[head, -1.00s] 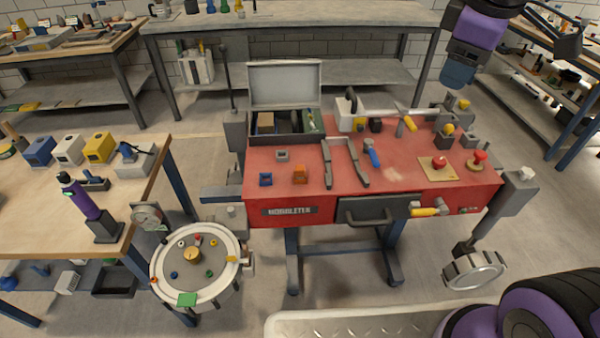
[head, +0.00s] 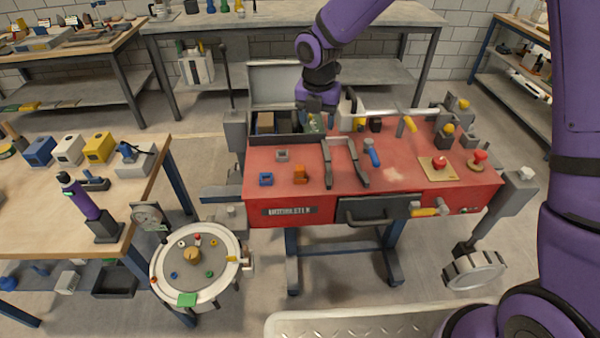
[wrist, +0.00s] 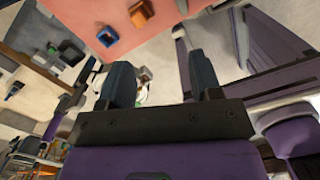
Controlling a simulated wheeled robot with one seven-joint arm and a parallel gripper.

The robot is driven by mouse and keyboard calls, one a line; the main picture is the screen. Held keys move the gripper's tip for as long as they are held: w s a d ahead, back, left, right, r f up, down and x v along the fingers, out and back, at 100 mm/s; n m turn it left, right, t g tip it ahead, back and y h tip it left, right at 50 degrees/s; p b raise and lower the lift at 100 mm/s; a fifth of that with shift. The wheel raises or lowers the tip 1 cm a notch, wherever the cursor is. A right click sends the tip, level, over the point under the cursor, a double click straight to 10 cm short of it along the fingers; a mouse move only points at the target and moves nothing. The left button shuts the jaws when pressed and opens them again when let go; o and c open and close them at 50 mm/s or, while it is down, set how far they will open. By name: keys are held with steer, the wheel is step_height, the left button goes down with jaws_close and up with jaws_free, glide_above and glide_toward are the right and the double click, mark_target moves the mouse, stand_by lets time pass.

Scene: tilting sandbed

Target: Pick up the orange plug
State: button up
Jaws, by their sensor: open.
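The orange plug (head: 300,175) is a small orange block standing on the red bench top (head: 400,185), between a blue block and the tool with two long grey arms. My gripper (head: 314,110) is above the back of the bench, by the open grey case, behind and apart from the plug. In the wrist view its two dark fingers (wrist: 160,68) stand wide apart with nothing held between them.
A blue block (head: 265,179) and a grey block (head: 282,155) stand close to the plug. The two-armed grey tool (head: 328,165) lies to its right. The open case (head: 285,75) has a raised lid at the back.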

mark_target(300, 167)
steer(key=a+f+n, duration=0.1)
steer(key=f, duration=0.1)
steer(key=a+f+n, duration=0.1)
steer(key=a+f, duration=0.1)
steer(key=a+f+n, duration=0.1)
steer(key=f+n, duration=0.1)
steer(key=f, duration=0.1)
steer(key=shift+w+a+f+g, duration=0.1)
steer(key=shift+w+a+g, duration=0.15)
steer(key=shift+w+g, duration=0.1)
steer(key=shift+d+f, duration=0.15)
steer(key=shift+f, duration=5)
jaws_close()
steer(key=shift+r, duration=0.1)
